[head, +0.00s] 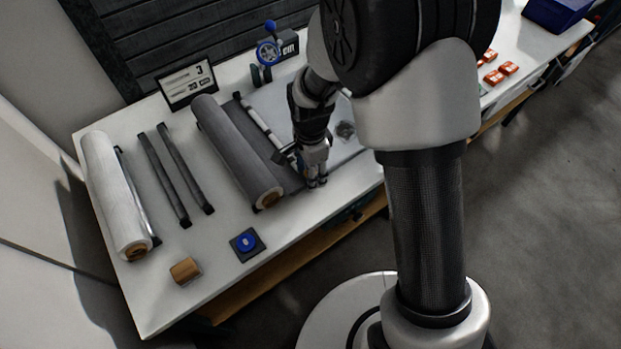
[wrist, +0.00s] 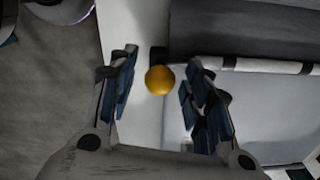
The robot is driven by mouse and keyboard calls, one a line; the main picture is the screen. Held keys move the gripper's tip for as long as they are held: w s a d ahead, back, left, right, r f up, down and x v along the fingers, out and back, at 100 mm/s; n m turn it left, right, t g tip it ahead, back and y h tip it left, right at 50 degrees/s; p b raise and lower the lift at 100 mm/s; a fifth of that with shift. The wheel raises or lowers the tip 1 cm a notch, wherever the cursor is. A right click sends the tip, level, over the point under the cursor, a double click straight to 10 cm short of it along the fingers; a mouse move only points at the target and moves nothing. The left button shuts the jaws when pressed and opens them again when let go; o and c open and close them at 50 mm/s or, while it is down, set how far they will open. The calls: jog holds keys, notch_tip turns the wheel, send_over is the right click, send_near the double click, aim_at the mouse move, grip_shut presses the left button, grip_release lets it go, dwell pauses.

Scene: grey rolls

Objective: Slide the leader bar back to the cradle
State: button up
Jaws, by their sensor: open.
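The leader bar (head: 258,120) is a slim white bar with dark bands, lying along the right side of the dark grey roll (head: 238,150). In the wrist view the bar (wrist: 265,66) runs along the roll's edge (wrist: 245,30), to the right of my fingers. A round yellow knob (wrist: 160,80) shows between my two fingers, near the bar's dark end. My gripper (head: 317,183) is open near the table's front edge, with a gap on both sides of the knob. Its height over the knob is unclear. I cannot pick out the cradle for certain.
A white roll (head: 112,195) and two dark rails (head: 164,180) lie on the left of the table. A blue button (head: 247,241) and a tan cylinder (head: 185,270) are near the front edge. A numbered sign (head: 188,83) and a blue-wheeled device (head: 268,52) stand behind.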

jog(key=shift+f, duration=1.15)
jog(key=shift+c, duration=0.5)
grip_shut()
